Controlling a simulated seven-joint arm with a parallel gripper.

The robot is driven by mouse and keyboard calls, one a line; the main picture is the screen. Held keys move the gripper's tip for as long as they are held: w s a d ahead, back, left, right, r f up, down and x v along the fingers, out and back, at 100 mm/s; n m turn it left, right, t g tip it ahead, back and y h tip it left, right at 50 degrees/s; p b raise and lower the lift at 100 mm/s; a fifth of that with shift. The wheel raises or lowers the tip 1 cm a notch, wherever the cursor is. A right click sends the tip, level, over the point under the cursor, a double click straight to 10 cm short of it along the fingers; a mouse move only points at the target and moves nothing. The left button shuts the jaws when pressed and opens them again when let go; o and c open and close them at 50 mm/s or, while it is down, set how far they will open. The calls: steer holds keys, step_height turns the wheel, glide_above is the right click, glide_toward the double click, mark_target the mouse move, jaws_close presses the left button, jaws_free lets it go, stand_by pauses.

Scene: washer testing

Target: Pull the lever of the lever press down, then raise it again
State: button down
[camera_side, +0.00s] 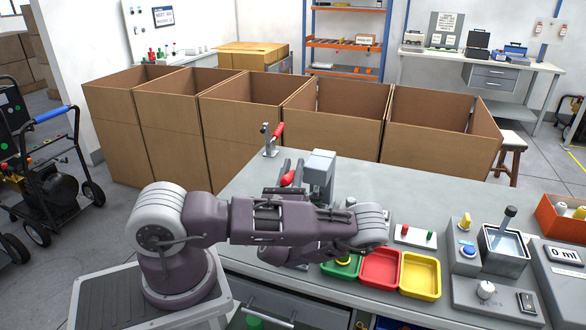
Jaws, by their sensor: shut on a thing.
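The grey lever press (322,168) stands on the workbench behind my arm, and its lower part is hidden. A red lever knob (288,178) shows just left of the press. My arm covers much of the grip, so the exact contact is hidden.
A toggle clamp with a red handle (277,131) stands at the bench's back left. Green (341,270), red (381,286) and yellow (437,278) trays lie in front. Large open cardboard boxes (330,128) line the back.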

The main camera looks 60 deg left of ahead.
steer(key=shift+r, duration=0.1)
stand_by(0.6)
steer(key=r+g+h, duration=0.1)
steer(key=g+h, duration=0.1)
steer(key=shift+w+a+r+h, duration=0.35)
steer(key=shift+w+a+h, duration=0.05)
steer(key=g+h, duration=0.1)
steer(key=w+a+r+g+h, duration=0.1)
steer(key=shift+w+a+r+m+h, duration=0.1)
steer(key=shift+m+h, duration=0.2)
steer(key=shift+m, duration=0.1)
steer(key=w+a+g+h, duration=0.1)
steer(key=w+g+h, duration=0.1)
steer(key=g+h, duration=0.1)
steer(key=shift+a+r, duration=0.35)
steer(key=shift+w+a+f+m+g+h, duration=0.2)
steer(key=shift+w+a+g+h, duration=0.15)
steer(key=shift+g+h, duration=0.35)
steer(key=shift+w+a+f+m+g+h, duration=0.1)
steer(key=shift+w+a+m+g+h, duration=0.2)
steer(key=shift+g+h, duration=0.4)
steer(key=c, duration=1.2)
jaws_free()
steer(key=shift+a, duration=0.1)
